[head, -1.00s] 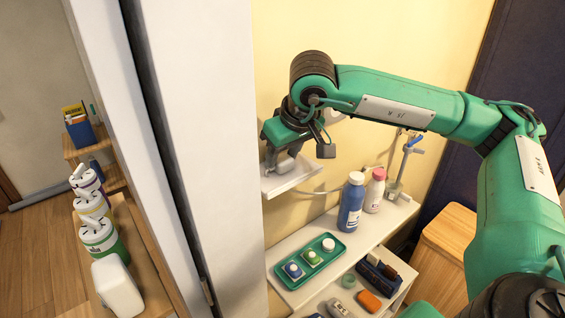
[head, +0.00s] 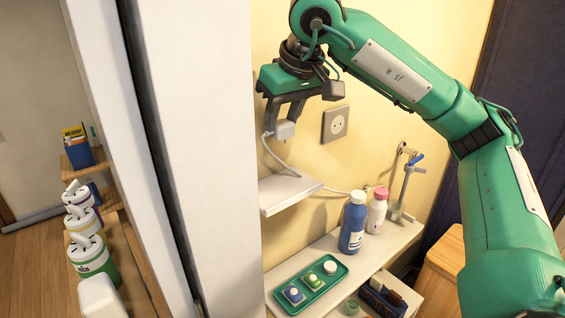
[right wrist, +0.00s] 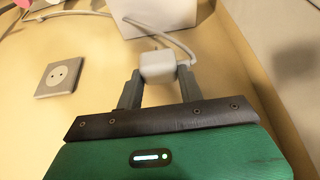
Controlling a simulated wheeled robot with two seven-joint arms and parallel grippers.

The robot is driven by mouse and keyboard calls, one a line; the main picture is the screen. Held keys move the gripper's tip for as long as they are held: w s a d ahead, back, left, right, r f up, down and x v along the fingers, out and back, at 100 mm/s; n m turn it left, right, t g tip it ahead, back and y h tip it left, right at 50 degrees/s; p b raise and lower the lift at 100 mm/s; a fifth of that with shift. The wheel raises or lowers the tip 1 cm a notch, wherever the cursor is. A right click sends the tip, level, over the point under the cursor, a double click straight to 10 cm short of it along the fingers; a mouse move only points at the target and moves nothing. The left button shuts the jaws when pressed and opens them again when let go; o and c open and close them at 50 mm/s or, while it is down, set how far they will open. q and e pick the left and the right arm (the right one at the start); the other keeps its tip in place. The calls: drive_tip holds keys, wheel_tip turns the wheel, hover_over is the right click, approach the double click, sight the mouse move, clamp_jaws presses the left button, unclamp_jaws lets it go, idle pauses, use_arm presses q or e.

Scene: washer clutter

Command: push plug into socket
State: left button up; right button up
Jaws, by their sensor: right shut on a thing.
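The white plug (head: 284,130) is held up above a small white wall shelf (head: 288,190), with its white cord hanging down. My right gripper (head: 284,118) is shut on the plug. In the right wrist view the plug (right wrist: 157,66) sits between the two fingers, with the cord leaving at its right side. The socket (head: 335,124) is a grey square plate with a round white face on the yellow wall, to the right of the plug and apart from it. It also shows at the left of the right wrist view (right wrist: 62,76). My left gripper is not seen.
Below stands a white unit (head: 400,236) with a blue bottle (head: 353,222), a pink-capped bottle (head: 376,212) and a green tray (head: 318,284). A white panel (head: 200,150) edges the left side.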

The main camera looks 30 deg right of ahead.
sight(281, 122)
wheel_tip(281, 122, up, 7)
drive_tip(key=shift+b, duration=0.3)
drive_tip(key=shift+d+r, duration=0.15)
drive_tip(key=shift+r, duration=0.75)
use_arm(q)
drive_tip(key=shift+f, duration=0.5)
